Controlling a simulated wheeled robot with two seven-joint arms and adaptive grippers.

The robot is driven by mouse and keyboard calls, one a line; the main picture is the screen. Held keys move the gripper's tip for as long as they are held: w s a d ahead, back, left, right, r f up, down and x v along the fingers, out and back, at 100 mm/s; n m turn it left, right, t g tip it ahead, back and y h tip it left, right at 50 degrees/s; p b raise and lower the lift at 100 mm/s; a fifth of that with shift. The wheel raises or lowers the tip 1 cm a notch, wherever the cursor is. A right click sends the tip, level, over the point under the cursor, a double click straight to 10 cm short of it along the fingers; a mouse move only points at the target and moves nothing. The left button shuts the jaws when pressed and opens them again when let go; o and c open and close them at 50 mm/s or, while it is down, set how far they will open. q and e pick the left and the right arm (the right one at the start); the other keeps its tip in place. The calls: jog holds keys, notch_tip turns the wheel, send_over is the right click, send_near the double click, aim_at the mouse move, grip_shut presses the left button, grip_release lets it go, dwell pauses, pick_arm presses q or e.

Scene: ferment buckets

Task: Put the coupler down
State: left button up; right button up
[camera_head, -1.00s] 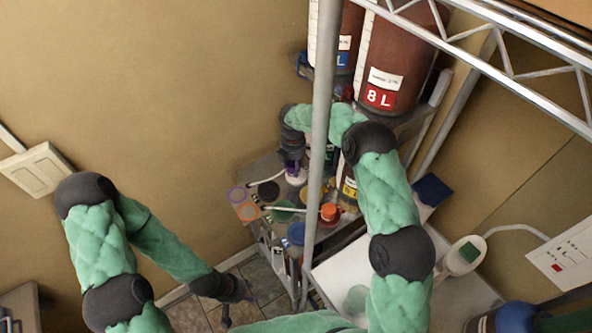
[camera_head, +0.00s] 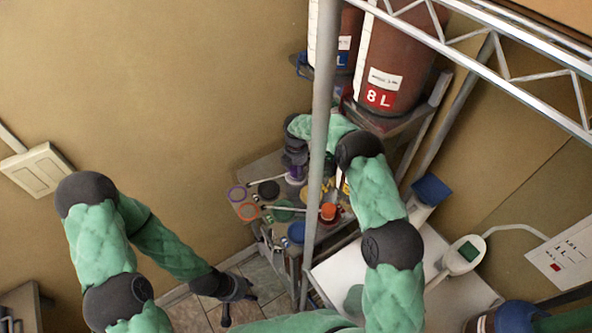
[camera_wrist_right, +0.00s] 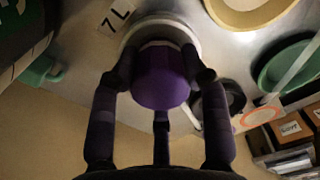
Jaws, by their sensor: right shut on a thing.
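The purple coupler (camera_wrist_right: 162,88) is between the fingers of my right gripper (camera_wrist_right: 161,74), which is shut on it. Its far end is at a pale round ring (camera_wrist_right: 190,24) on the grey surface beside a "7 L" label (camera_wrist_right: 117,16); I cannot tell whether it touches. In the head view my right gripper (camera_head: 295,163) points down over the back left of the low cluttered table, with a bit of purple just below it. My left gripper (camera_head: 237,302) hangs low over the floor, empty, its fingers apart.
An orange-capped thing (camera_head: 328,212) stands to the right. A metal post (camera_head: 319,130) crosses in front. The 8 L bucket (camera_head: 390,65) stands above.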

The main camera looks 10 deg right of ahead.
aim_at(296, 168)
jog(key=o, duration=1.3)
jog(key=shift+f, duration=0.15)
jog(key=shift+c, duration=0.2)
notch_tip(296, 168, up, 12)
jog(key=shift+r, duration=0.2)
jog(key=shift+s+f, duration=0.1)
